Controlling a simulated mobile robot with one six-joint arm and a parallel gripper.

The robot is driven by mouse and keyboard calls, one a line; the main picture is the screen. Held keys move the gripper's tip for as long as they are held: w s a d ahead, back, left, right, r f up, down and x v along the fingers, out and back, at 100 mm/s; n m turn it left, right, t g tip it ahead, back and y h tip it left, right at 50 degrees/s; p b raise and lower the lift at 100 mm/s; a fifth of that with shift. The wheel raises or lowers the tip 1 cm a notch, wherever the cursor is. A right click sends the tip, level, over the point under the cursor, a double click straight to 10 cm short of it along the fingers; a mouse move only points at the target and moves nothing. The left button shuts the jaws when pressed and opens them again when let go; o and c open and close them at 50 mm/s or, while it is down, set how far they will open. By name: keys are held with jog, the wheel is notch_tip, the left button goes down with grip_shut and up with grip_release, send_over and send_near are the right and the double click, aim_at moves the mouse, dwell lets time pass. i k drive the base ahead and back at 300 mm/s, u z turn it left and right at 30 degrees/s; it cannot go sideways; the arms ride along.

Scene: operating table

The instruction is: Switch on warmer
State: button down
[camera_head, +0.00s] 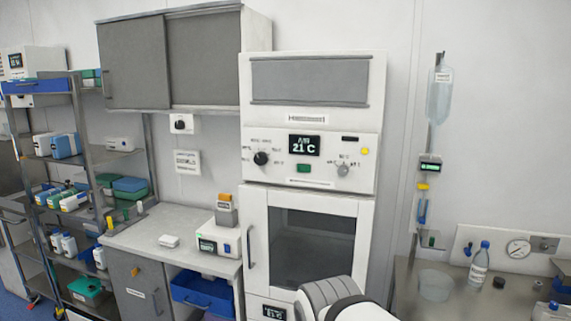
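The warmer is a tall white cabinet (255,215) in the middle of the view, with a control panel above a dark-windowed door. Its display (304,145) is lit and shows 21 C. A black knob (261,158) is left of the display, a grey knob (343,170) is to the right. A green button (303,168) sits below the display. A small yellow light or button (365,151) is at the panel's right edge. Part of my arm, white and grey, shows at the bottom in front of the lower door. My gripper's fingers are not in view.
A counter (135,238) with a small white device (208,243) stands left of the warmer, beside a loaded shelf rack (95,150). A table with a bottle (479,265) and an IV pole (425,150) stand at the right. A grey wall cabinet (135,65) hangs upper left.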

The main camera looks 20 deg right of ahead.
aim_at(301, 168)
jog(key=i, duration=1)
jog(key=z, duration=0.05)
